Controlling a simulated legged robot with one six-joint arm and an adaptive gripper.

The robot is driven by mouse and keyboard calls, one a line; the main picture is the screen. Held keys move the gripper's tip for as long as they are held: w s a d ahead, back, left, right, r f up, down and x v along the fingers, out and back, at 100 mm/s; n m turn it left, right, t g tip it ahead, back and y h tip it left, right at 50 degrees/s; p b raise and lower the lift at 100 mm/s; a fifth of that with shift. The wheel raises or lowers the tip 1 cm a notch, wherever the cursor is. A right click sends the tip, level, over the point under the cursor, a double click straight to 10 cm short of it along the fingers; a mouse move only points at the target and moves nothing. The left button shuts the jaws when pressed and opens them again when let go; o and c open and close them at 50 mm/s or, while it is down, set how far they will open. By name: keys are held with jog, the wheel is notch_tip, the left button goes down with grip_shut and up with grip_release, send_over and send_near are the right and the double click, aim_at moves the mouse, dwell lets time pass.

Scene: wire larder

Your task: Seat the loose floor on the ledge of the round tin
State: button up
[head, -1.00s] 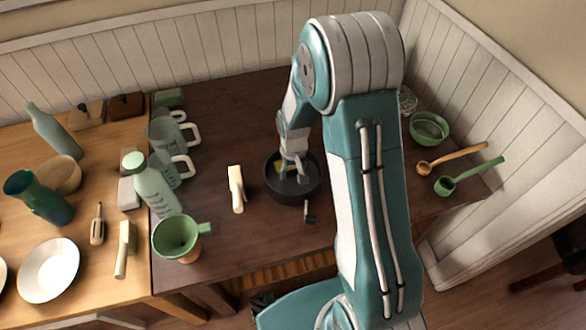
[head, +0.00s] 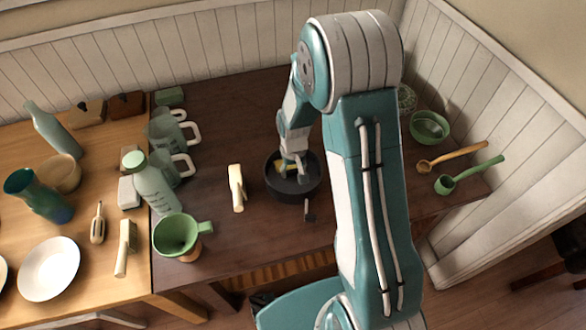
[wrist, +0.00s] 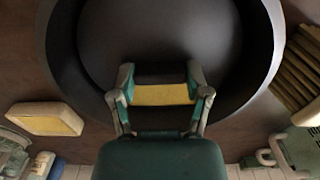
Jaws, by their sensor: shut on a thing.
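The round tin (head: 293,194) is dark and stands on the brown table. Its thick rim also shows in the wrist view (wrist: 262,50). The loose floor (wrist: 160,32) is a dark grey disc inside the tin's rim, with a darker gap at its left. My gripper (wrist: 160,78) reaches down into the tin and is shut, apparently on the loose floor's raised grip. A yellow strip shows between the fingers. In the head view my gripper (head: 292,172) is small over the tin. The ledge is hidden, and I cannot tell whether the disc touches it or lies level.
A cream block-like item (head: 237,188) lies left of the tin, and a small dark item (head: 310,211) lies in front. Jugs (head: 165,133), a bottle (head: 153,184) and a green funnel (head: 178,235) stand farther left. A green bowl (head: 430,126) and ladles (head: 470,174) are at right.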

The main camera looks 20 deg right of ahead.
jog(key=shift+f, duration=1)
jog(key=o, duration=0.9)
jog(key=shift+r, duration=1.45)
jog(key=o, duration=0.4)
jog(key=shift+c, duration=0.2)
